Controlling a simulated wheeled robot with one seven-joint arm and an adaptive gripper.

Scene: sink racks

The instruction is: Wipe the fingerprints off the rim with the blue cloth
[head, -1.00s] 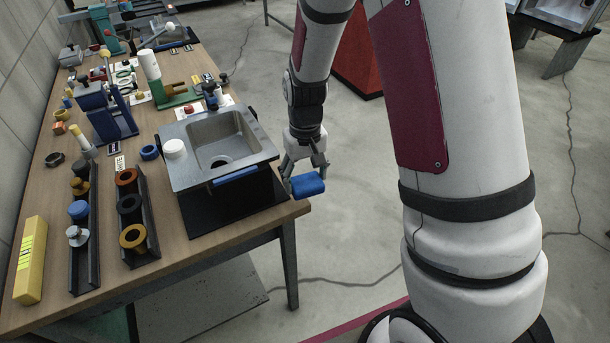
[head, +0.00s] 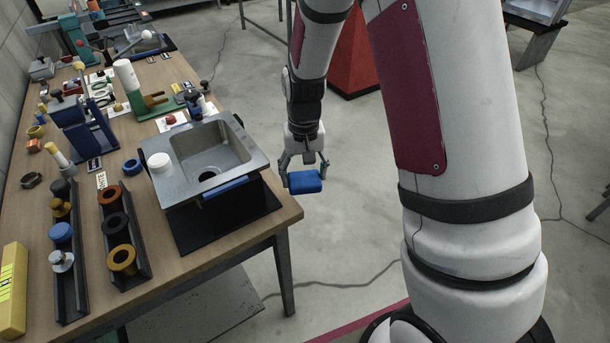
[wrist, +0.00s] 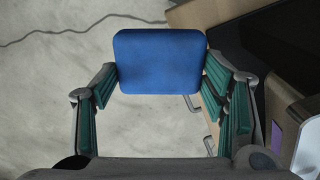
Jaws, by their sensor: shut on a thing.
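My gripper (head: 304,170) is shut on the blue cloth (head: 305,182), a thick folded pad. In the wrist view the blue cloth (wrist: 160,62) sits between the two green-padded fingers. It hangs over the floor, just right of the table's edge. The steel sink (head: 178,187) stands on a black base at the table's right side, left of my gripper and apart from it. Its flat rim surrounds a basin with a drain. A blue strip (head: 225,187) lies along the sink's front edge. Fingerprints on the rim are too small to make out.
A white round cap (head: 159,162) sits on the sink's left rim. A yellow block (head: 13,290) is at the front left.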

